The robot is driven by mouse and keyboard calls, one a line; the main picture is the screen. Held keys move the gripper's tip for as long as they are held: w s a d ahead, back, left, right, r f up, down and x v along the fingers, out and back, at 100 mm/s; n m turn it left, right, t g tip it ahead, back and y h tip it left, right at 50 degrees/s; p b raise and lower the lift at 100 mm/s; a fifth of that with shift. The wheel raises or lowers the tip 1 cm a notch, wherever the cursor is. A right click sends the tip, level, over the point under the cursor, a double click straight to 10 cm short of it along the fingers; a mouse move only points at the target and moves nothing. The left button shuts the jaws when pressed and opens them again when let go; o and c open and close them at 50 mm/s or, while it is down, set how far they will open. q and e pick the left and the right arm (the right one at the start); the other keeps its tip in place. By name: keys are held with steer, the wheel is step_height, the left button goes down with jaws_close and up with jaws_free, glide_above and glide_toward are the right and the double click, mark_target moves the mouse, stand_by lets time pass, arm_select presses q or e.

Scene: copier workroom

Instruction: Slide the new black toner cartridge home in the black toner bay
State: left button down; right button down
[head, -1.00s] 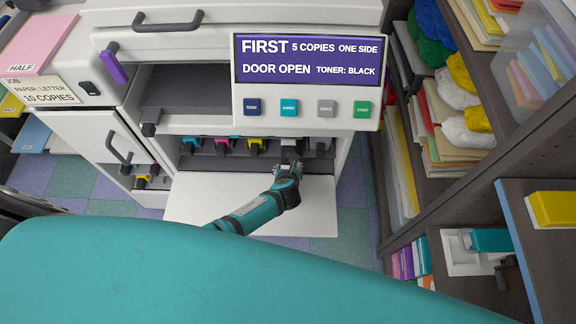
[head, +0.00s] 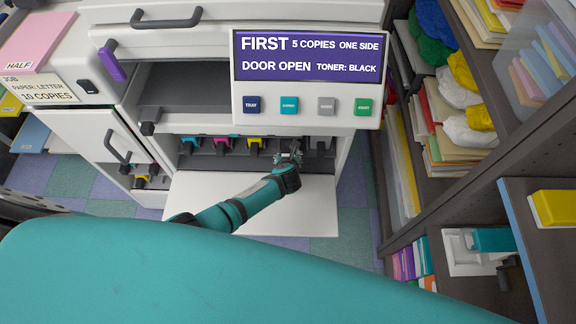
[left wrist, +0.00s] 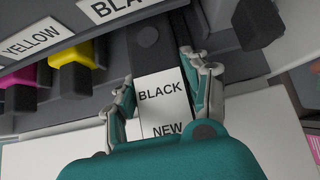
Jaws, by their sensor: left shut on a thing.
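The new black toner cartridge (left wrist: 162,98) is a dark block with a white label reading BLACK NEW. In the left wrist view it lies between the two fingers of my left gripper (left wrist: 157,82), which is shut on it. Its far end points into the black toner bay under a label (left wrist: 112,8) partly reading BLA. How deep it sits is hard to tell. In the head view my left gripper (head: 289,156) is at the copier's open front, hiding most of the cartridge and bay. My right gripper is not in view.
Cyan (head: 190,142), magenta (head: 222,143) and yellow (head: 254,144) cartridges stand in a row left of the gripper. A black knob (left wrist: 257,22) is close on its right. The open white door (head: 310,205) lies below my arm. The display (head: 308,62) reads DOOR OPEN, TONER: BLACK.

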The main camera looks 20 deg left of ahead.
arm_select(q)
steer(key=shift+w+a, duration=0.2)
steer(key=shift+w, duration=0.45)
steer(key=c, duration=0.5)
jaws_free()
steer(key=shift+s, duration=0.1)
steer(key=shift+c, duration=0.2)
steer(key=v, duration=1.2)
